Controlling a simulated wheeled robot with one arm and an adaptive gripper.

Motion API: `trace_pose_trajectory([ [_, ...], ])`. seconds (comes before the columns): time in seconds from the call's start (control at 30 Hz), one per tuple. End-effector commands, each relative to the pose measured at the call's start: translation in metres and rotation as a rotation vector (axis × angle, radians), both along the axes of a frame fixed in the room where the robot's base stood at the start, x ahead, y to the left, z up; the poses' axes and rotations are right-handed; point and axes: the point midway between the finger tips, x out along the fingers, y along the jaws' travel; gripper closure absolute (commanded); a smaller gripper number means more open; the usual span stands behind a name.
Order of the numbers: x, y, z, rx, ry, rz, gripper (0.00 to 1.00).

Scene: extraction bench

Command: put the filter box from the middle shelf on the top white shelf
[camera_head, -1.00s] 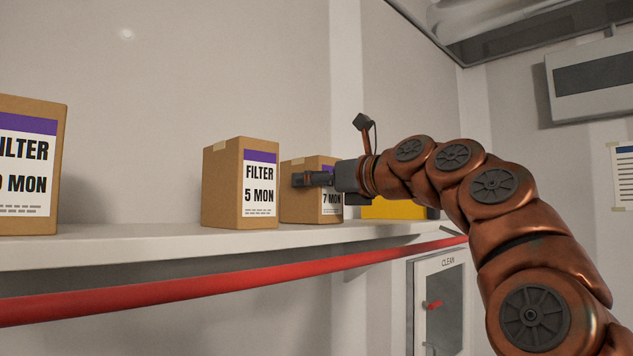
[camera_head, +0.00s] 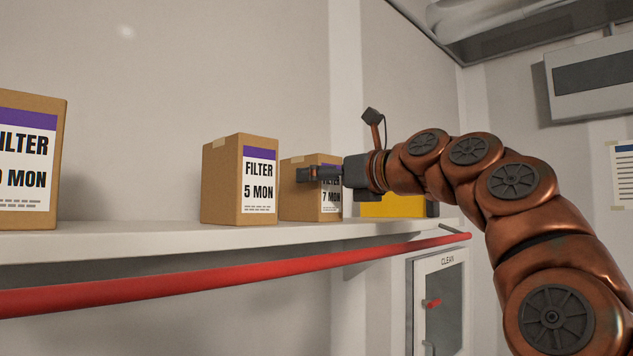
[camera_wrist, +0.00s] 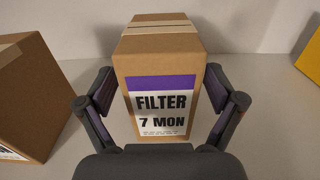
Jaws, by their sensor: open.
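A brown filter box marked "FILTER 7 MON" (camera_head: 298,201) stands upright on the white shelf (camera_head: 150,238) in the head view. In the wrist view this 7 MON box (camera_wrist: 160,62) stands between the two fingers. My gripper (camera_head: 318,175) is at the box, partly covering its label in the head view. In the wrist view my gripper (camera_wrist: 163,102) is open, one finger on each side of the box, with a gap showing at the right finger. Whether the left finger touches is hard to tell.
A "FILTER 5 MON" box (camera_head: 225,185) stands close on the left, also in the wrist view (camera_wrist: 32,100). Another filter box (camera_head: 30,165) is at far left. A yellow object (camera_head: 395,207) sits to the right. A red rail (camera_head: 200,282) runs along the shelf front.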

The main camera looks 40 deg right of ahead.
Motion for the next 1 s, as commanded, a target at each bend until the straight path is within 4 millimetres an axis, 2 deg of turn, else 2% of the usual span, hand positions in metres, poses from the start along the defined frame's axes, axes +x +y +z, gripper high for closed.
trace_pose_trajectory([
  [0.3, -0.062, -0.009, 0.000, 0.001, -0.007, -0.004, 0.07],
  [0.5, -0.091, -0.014, -0.001, 0.001, -0.003, -0.002, 0.07],
  [0.67, -0.099, -0.015, 0.000, 0.001, -0.002, -0.002, 0.07],
  [1.0, -0.099, -0.014, 0.000, 0.001, -0.002, -0.001, 0.07],
])
